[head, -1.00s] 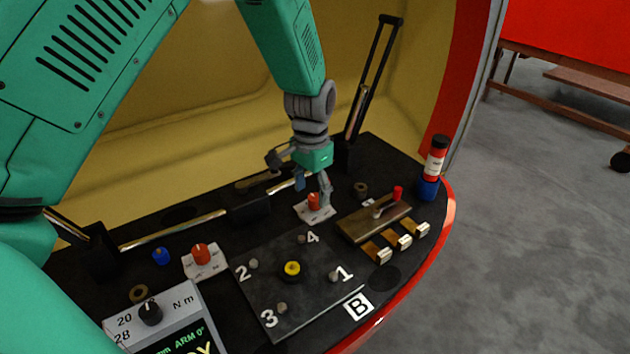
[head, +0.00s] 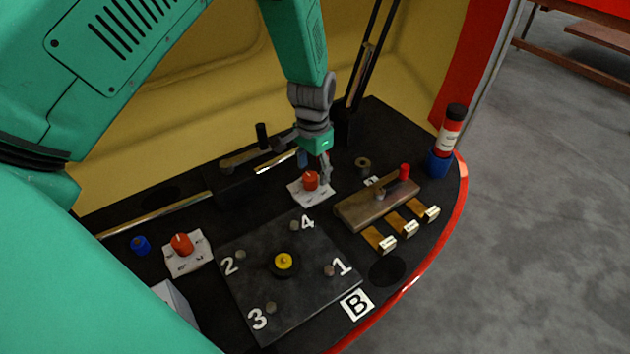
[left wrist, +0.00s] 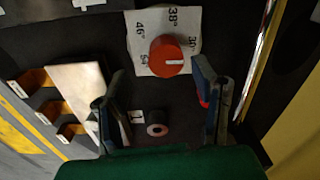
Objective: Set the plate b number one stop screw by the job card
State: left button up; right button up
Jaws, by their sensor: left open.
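Plate B (head: 310,295) is a dark square plate with screws numbered 1 to 4 and a yellow-topped centre (head: 284,262). The number one stop screw (head: 329,270) is at its right corner, beside the white 1. My left gripper (head: 308,165) is beyond the plate, beside a red knob on a white dial card (head: 311,196). In the left wrist view, the open, empty fingers (left wrist: 160,95) straddle the space before this red knob (left wrist: 166,56); its card reads 38° and 46°. No job card is readable. My right gripper is not identifiable.
A brass block with a red-tipped lever (head: 375,205) and several tagged brass pieces (head: 404,228) lie right of the plate. A red bottle (head: 450,130) stands in a blue holder. A second red knob (head: 182,244) is left. My arm mostly hides a grey box (head: 176,298).

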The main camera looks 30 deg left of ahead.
aim_at(313, 178)
pick_arm(q)
jog(key=f, duration=0.1)
jog(key=a+f, duration=0.2)
jog(key=f, duration=0.1)
jog(key=shift+f, duration=0.1)
jog(key=shift+d+r, duration=0.3)
jog(key=shift+d, duration=0.8)
jog(key=c, duration=0.4)
jog(key=shift+s, duration=0.1)
jog(key=c, duration=0.7)
jog(key=shift+s+a+f, duration=0.1)
jog(key=shift+a+f, duration=0.15)
jog(key=shift+a, duration=0.5)
jog(key=shift+d, duration=0.45)
jog(key=shift+a, duration=0.1)
pick_arm(e)
jog(key=shift+a+f, duration=0.15)
jog(key=shift+a, duration=0.2)
